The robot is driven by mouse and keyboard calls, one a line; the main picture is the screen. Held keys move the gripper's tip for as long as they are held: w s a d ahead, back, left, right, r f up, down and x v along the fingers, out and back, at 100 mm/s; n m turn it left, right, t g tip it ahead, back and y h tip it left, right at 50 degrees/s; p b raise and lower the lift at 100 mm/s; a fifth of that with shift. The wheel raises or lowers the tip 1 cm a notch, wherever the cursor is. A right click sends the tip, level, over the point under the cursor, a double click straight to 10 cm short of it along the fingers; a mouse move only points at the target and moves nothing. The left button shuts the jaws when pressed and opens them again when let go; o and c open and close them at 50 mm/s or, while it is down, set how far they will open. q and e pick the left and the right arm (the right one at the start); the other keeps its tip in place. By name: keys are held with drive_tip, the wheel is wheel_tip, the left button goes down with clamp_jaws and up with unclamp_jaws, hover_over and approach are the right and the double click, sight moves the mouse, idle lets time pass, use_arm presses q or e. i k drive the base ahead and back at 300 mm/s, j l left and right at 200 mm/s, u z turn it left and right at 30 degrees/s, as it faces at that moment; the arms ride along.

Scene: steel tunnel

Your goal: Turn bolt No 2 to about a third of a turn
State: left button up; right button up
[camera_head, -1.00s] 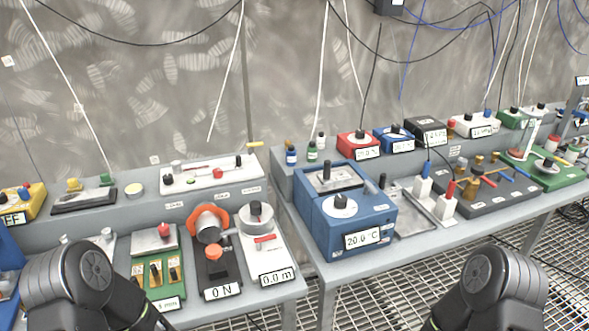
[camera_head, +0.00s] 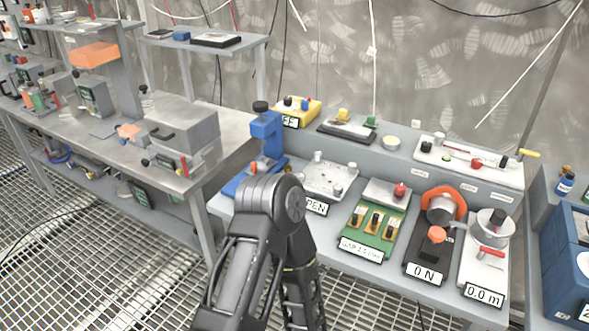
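A grey plate (camera_head: 325,181) with several pale bolt-like knobs lies on the grey bench, behind a label ending in "PEN" (camera_head: 313,206). To its right is a green board (camera_head: 373,233) carrying brass and black fittings, with a "GAP" label in front. No number 2 can be read on either, so I cannot tell which part is bolt No 2. My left arm rises from the bottom, and its bent joint covers the bench's front left part. Neither gripper's fingers show.
A blue press-like stand (camera_head: 266,145) is left of the plate. An orange-ringed device (camera_head: 441,206) and a white "0.0 m" unit (camera_head: 484,262) stand to the right. Another bench (camera_head: 105,128) with grey boxes runs along the left. Grated floor lies between.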

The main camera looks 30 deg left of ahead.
sight(337, 189)
drive_tip(key=u, duration=1)
